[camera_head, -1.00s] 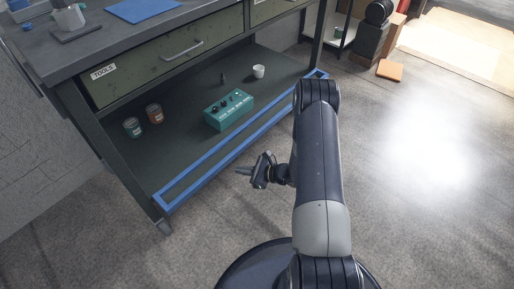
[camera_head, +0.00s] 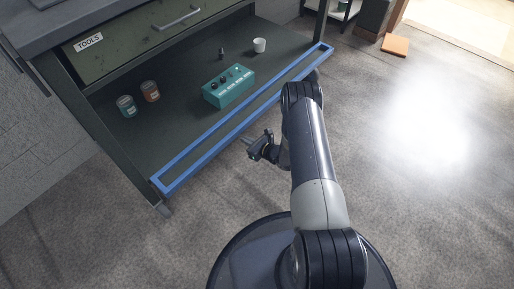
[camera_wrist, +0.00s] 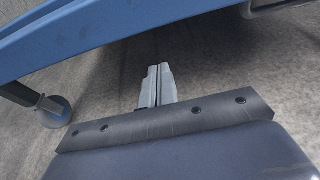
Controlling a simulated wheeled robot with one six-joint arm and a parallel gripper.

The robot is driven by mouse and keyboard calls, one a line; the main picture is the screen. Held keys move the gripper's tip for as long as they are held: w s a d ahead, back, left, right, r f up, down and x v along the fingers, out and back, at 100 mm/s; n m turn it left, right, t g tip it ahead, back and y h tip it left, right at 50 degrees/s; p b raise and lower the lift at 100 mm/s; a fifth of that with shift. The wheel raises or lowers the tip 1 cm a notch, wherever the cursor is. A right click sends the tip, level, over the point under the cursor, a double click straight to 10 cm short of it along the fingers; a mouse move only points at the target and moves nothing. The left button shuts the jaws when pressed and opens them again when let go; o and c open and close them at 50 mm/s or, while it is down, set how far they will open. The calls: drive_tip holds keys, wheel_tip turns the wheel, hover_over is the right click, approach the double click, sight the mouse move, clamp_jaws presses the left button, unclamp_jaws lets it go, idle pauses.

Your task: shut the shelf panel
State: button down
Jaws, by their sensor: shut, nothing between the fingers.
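The shelf panel is a long blue-rimmed frame (camera_head: 167,188) along the front edge of the workbench's lower shelf. It lies folded outward, roughly flat, so the shelf stands open. Its blue rail (camera_wrist: 130,30) crosses the top of the wrist view. My gripper (camera_head: 247,141) is just in front of the panel's outer edge, near the middle of its length. In the wrist view my gripper's fingers (camera_wrist: 158,73) are together and empty, pointing towards the rail with a visible gap. Whether they are above or below the rail's height is hard to tell.
On the shelf (camera_head: 180,130) stand a teal box with knobs (camera_head: 229,87), two jars (camera_head: 138,98), a white cup (camera_head: 259,45) and a small dark piece (camera_head: 221,53). A drawer labelled TOOLS (camera_head: 150,30) is above. A bench leg (camera_wrist: 50,105) is near. The floor (camera_head: 420,200) at right is clear.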

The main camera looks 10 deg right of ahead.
drive_tip(key=shift+s+r, duration=0.15)
drive_tip(key=shift+r, duration=1.9)
drive_tip(key=shift+d+r, duration=0.1)
drive_tip(key=shift+r+g+p, duration=0.3)
drive_tip(key=shift+r+p, duration=0.05)
drive_tip(key=shift+p, duration=0.05)
